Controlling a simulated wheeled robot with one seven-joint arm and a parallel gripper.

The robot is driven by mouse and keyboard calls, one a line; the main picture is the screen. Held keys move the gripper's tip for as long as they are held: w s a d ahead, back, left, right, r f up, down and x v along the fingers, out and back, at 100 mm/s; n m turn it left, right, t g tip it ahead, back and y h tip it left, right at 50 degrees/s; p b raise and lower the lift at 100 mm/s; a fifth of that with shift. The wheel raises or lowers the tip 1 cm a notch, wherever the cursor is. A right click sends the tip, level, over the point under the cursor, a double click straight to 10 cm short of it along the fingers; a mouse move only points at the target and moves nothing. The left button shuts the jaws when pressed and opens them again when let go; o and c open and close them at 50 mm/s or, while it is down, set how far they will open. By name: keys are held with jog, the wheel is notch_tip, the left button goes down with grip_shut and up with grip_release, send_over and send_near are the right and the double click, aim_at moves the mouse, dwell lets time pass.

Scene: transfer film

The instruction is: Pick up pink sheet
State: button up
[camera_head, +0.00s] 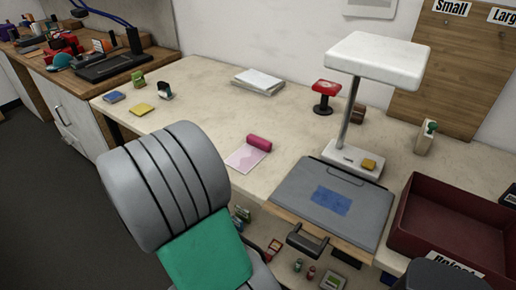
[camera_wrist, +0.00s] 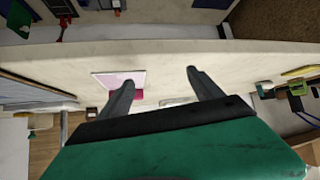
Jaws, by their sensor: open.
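The pink sheet (camera_head: 243,158) is a pale pink, flat piece lying on the desk near its front edge, with a magenta roll (camera_head: 260,142) at its far end. In the wrist view the pale sheet (camera_wrist: 122,77) shows beside the left finger's tip, and that finger partly covers the magenta roll (camera_wrist: 135,95). My gripper (camera_wrist: 160,78) is open and empty, both fingers apart over the desk. I cannot tell its height above the desk. In the head view my arm's grey and green parts hide the gripper.
A grey press with a blue patch (camera_head: 330,200) and a white-topped stand (camera_head: 375,60) are right of the sheet. A dark red bin (camera_head: 445,215) stands at the far right. White papers (camera_head: 258,82) lie at the back. The desk (camera_head: 205,100) left of the sheet is mostly clear.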

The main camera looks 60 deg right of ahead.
aim_at(256, 142)
jog(key=o, duration=0.5)
jog(key=s+d+m+g+h, duration=0.1)
jog(key=s+d, duration=0.1)
jog(key=d, duration=0.2)
jog(key=s+d+m+g+h, duration=0.1)
jog(key=s+d, duration=0.2)
jog(key=s+d+m+g+h, duration=0.1)
jog(key=s+d+m, duration=0.1)
jog(key=s+d, duration=0.1)
jog(key=shift+s+d+r+h, duration=0.1)
jog(key=shift+d+r+h, duration=0.2)
jog(key=shift+d, duration=0.5)
jog(key=shift+c, duration=0.2)
jog(key=shift+o, duration=0.2)
jog(key=p+x, duration=0.2)
jog(key=x, duration=0.5)
jog(key=shift+s, duration=0.15)
jog(key=shift+a, duration=0.1)
jog(key=c, duration=1.1)
